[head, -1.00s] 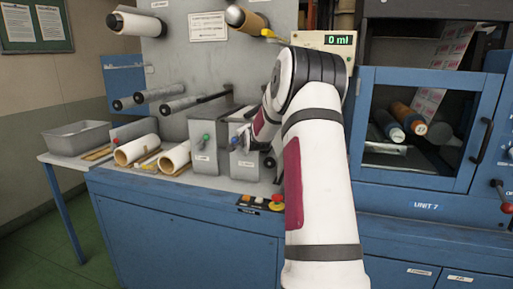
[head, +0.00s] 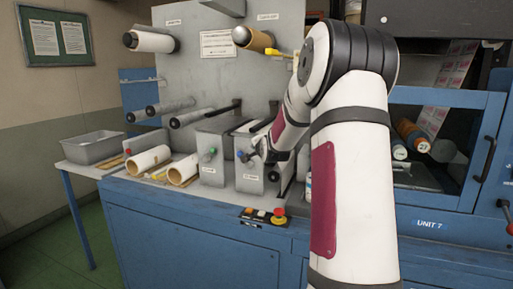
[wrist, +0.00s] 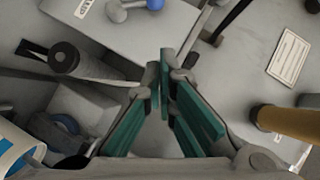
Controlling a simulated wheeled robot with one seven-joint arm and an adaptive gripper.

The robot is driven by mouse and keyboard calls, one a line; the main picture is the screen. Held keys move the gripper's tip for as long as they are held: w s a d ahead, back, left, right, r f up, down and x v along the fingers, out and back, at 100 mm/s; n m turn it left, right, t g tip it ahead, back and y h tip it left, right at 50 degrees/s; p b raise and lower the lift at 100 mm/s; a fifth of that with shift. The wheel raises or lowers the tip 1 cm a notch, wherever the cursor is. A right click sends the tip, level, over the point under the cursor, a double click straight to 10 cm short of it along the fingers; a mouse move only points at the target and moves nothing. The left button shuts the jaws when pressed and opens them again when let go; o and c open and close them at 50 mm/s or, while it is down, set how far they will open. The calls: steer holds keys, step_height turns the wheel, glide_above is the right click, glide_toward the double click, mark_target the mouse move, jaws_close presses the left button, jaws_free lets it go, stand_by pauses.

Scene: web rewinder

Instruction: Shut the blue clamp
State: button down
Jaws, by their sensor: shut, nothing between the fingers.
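The blue clamp shows as a blue knob (head: 243,156) on the front of the right-hand grey box (head: 249,178) on the blue bench. In the wrist view its blue end (wrist: 155,4) and grey lever (wrist: 122,12) are at the top edge, partly cut off. My gripper (wrist: 160,75) has teal fingers, brought together and empty, apart from the knob in the wrist view. In the head view my gripper (head: 261,150) is close to the right of the blue knob. Whether they touch there cannot be told.
A similar grey box with a green knob (head: 210,152) stands just left. Brown rolls (head: 183,169) and a grey tray (head: 93,146) lie farther left. Grey rollers (head: 178,105) stick out from the back panel. Red and yellow buttons (head: 279,214) sit at the bench front.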

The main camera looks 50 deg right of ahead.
steer(key=shift+v, duration=1.1)
steer(key=s+a+r+n+g+y+p, duration=0.1)
steer(key=s+a+r+n, duration=0.15)
steer(key=a, duration=0.55)
steer(key=s+a+r+n+g+y+p, duration=0.15)
steer(key=a+n, duration=0.25)
steer(key=a, duration=0.5)
steer(key=s+a+r+n+y+p, duration=0.1)
steer(key=s+a+r+n+y, duration=0.15)
steer(key=a, duration=0.55)
steer(key=s+a+f+n+g+y+p, duration=0.1)
steer(key=s+a+n, duration=0.2)
steer(key=s+a, duration=0.3)
steer(key=s+a+f+n+g+y+p, duration=0.1)
steer(key=s+a+n, duration=0.3)
steer(key=s, duration=1)
steer(key=s+a+f+n+g+y, duration=0.1)
steer(key=s+a+n+g, duration=0.2)
steer(key=s+a, duration=0.6)
steer(key=shift+s+n+p, duration=0.4)
steer(key=shift+s+n, duration=0.05)
steer(key=shift+n, duration=0.15)
steer(key=shift+a, duration=0.15)
